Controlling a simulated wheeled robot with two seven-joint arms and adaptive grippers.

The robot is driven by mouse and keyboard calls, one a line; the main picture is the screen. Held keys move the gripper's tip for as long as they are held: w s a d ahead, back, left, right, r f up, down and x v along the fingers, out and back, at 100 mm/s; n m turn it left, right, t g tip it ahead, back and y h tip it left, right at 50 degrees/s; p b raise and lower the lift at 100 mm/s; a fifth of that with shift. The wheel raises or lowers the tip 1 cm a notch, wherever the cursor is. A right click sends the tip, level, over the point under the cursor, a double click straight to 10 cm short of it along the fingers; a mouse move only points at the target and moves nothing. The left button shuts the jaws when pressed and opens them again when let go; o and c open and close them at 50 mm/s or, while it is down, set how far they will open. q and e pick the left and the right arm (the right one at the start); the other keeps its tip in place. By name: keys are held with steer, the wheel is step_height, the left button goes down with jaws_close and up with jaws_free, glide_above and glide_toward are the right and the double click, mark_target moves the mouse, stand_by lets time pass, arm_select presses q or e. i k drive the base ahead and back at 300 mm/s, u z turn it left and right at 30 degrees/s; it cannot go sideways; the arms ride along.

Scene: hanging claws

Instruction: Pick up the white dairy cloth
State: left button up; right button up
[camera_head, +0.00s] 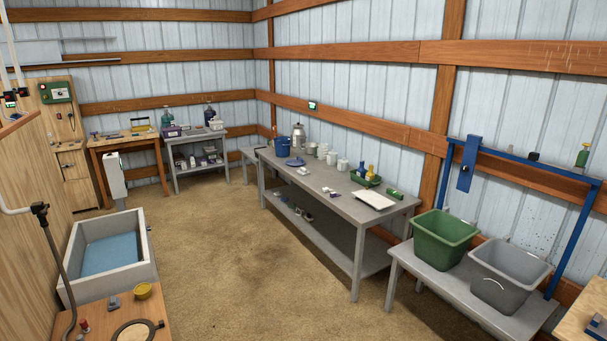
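A flat white rectangular thing (374,200) lies on the near right end of the long grey table (318,182). It may be the white dairy cloth, but at this size I cannot tell whether it is cloth or a tray. Neither of my grippers shows in the head view.
Behind the white thing stand a green tray (364,181) with bottles and a green cylinder (395,193). Green (441,243) and grey (505,278) tubs stand on a low bench to the right. A water-filled basin (148,250) is at left. The middle floor is clear.

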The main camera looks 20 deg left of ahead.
mark_target(302, 172)
steer(key=z, duration=0.45)
steer(key=i, duration=1.6)
steer(key=u, duration=1.8)
steer(key=i, duration=5.5)
steer(key=z, duration=1)
